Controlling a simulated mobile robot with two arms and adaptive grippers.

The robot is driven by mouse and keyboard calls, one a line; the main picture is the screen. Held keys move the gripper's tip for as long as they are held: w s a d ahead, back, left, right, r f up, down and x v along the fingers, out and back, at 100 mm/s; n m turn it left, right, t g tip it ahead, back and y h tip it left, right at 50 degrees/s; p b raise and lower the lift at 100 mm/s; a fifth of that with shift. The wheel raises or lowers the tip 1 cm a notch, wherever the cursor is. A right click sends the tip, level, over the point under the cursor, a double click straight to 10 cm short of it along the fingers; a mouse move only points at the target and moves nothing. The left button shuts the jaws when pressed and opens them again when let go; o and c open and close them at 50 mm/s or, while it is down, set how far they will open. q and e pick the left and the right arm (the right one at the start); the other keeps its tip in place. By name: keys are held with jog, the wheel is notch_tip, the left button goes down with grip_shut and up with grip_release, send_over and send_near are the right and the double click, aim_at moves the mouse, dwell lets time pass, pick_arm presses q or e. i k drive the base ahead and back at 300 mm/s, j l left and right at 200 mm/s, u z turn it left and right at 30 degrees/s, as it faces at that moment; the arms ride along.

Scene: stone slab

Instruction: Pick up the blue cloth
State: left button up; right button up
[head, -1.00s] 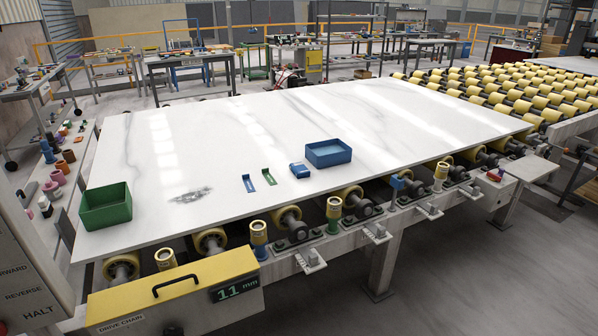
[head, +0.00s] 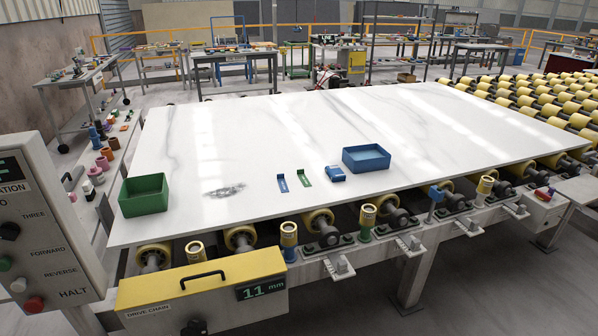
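A small folded blue cloth (head: 335,173) lies on the white stone slab (head: 260,140), just left of the blue bin and near the slab's front edge. Neither of my grippers shows in the head view, so their state is hidden.
A blue bin (head: 366,158) and a green bin (head: 144,195) stand on the slab. Small blue (head: 283,183) and green (head: 304,178) pieces lie left of the cloth, with a grey smudge (head: 224,191) farther left. Yellow rollers (head: 318,220) and a control panel (head: 40,235) border the slab.

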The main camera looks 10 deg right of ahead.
aim_at(335, 174)
jog(key=i+l+u, duration=0.2)
jog(key=l+u, duration=0.15)
jog(key=l, duration=0.65)
jog(key=i+l+u, duration=0.1)
jog(key=l+u, duration=0.3)
jog(key=l, duration=0.55)
